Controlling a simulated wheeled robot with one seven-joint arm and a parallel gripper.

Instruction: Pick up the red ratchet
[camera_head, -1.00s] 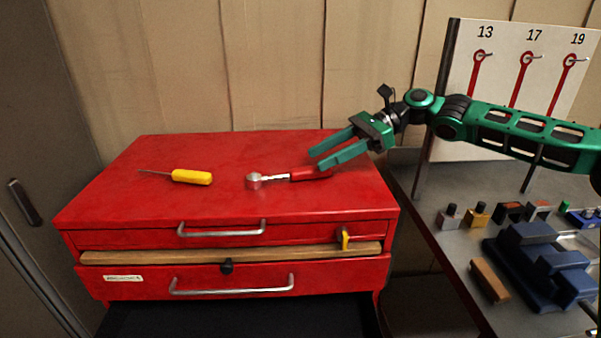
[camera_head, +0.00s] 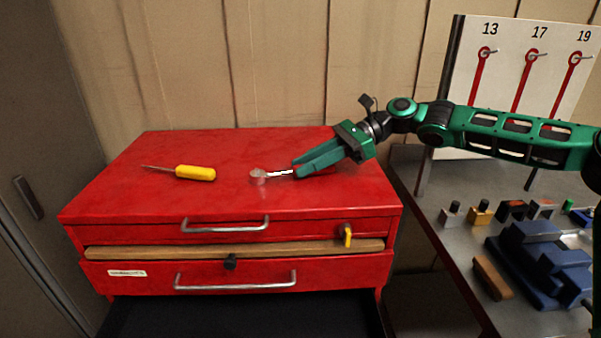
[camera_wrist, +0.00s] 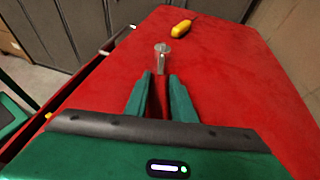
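The red ratchet lies on top of the red tool cabinet (camera_head: 130,195), its round metal head (camera_head: 258,176) pointing left in the head view. The head and short metal neck also show ahead of my fingertips in the wrist view (camera_wrist: 162,50). My gripper (camera_head: 298,170) is down at the cabinet top with its fingers on both sides of the red handle. The ratchet appears to rest on the cabinet top.
A yellow-handled screwdriver (camera_head: 196,172) lies to the left on the cabinet top. At right, a grey bench (camera_head: 432,240) carries a blue vise (camera_head: 540,262), several small blocks and a white board (camera_head: 510,75) with red wrenches. An open drawer is below the cabinet front.

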